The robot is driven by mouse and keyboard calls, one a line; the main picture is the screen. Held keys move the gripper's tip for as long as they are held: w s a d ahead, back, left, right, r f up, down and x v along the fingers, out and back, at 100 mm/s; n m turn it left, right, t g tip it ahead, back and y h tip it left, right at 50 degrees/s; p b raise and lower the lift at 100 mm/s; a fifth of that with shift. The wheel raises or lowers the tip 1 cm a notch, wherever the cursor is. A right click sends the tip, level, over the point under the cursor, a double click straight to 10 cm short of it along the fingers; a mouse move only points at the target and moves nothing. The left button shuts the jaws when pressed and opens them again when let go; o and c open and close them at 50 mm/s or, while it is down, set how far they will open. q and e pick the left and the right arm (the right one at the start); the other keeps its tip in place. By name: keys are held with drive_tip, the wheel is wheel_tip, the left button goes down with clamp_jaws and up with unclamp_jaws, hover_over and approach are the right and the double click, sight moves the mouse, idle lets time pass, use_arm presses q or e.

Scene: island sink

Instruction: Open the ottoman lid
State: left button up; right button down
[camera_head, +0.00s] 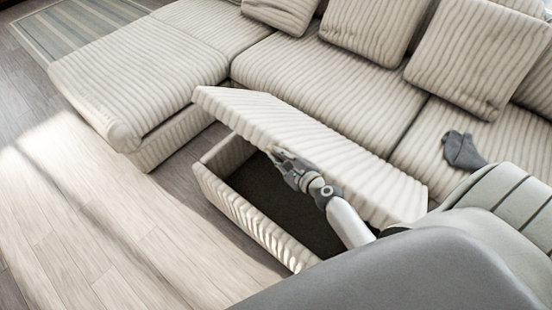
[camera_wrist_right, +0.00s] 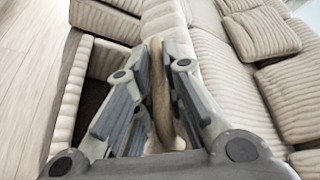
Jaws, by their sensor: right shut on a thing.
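The ottoman (camera_head: 240,215) is a cream ribbed box in front of the sofa, with a dark, empty-looking inside. Its ribbed lid (camera_head: 300,135) is raised and tilted, with a wide gap above the box's front wall. My right gripper (camera_head: 276,154) is at the lid's near edge, over the open box. In the right wrist view my right gripper (camera_wrist_right: 158,60) is shut on the lid's edge (camera_wrist_right: 160,95), which stands between its two fingers. The box's rim also shows at the left of that view (camera_wrist_right: 70,90). My left gripper is not in view.
A ribbed sofa (camera_head: 330,80) with several cushions (camera_head: 480,55) stands behind the ottoman. A dark grey cloth-like item (camera_head: 462,151) lies on its seat at right. A chaise section (camera_head: 140,75) is at left. Wooden floor (camera_head: 90,220) is clear at front left.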

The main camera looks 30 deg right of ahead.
drive_tip(key=w+d+r+m+y+p, duration=0.1)
drive_tip(key=w+d+r+p, duration=0.3)
drive_tip(key=d+r, duration=0.4)
drive_tip(key=w+d+r+m+g+y+p, duration=0.1)
drive_tip(key=w+d+r+m+p, duration=0.2)
drive_tip(key=d+r, duration=0.5)
drive_tip(key=shift+w+d+r+p, duration=0.4)
drive_tip(key=shift+w+d, duration=0.3)
drive_tip(key=shift+d, duration=2.8)
drive_tip(key=c, duration=1.8)
unclamp_jaws()
drive_tip(key=v, duration=1.2)
drive_tip(key=shift+r, duration=0.2)
